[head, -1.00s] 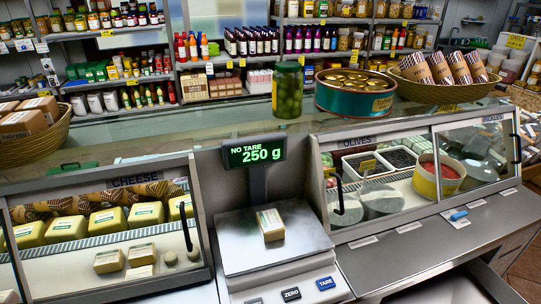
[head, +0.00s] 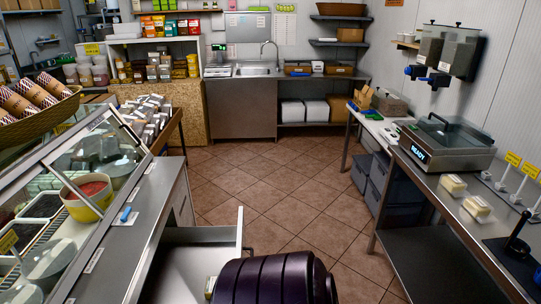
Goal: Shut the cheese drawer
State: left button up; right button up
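An open drawer (head: 200,236) stands out from the front of the serving counter at the bottom centre of the head view. Its inside is pale grey and its front panel (head: 240,230) faces right, with a dark handle beside it. I cannot tell from a label whether it is the cheese drawer. A small yellowish thing shows at its lower edge, mostly hidden. A dark ribbed part, apparently of my own arm, covers the near end of the drawer. Neither gripper's fingers are in view.
The glass display counter (head: 135,225) runs along the left. A steel bench (head: 425,190) on the right bears a sealing machine (head: 445,145) reading READY and cheese packs (head: 477,207). The tiled floor (head: 280,180) between them is clear back to the sink (head: 257,70).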

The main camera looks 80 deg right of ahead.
aim_at(184, 259)
jog(key=z, duration=0.4)
jog(key=k+z, duration=0.1)
jog(key=z, duration=0.35)
jog(key=l+z, duration=0.1)
jog(key=z, duration=0.3)
jog(key=k+z, duration=0.1)
jog(key=z, duration=0.35)
jog(key=l+z, duration=0.1)
jog(key=z, duration=0.3)
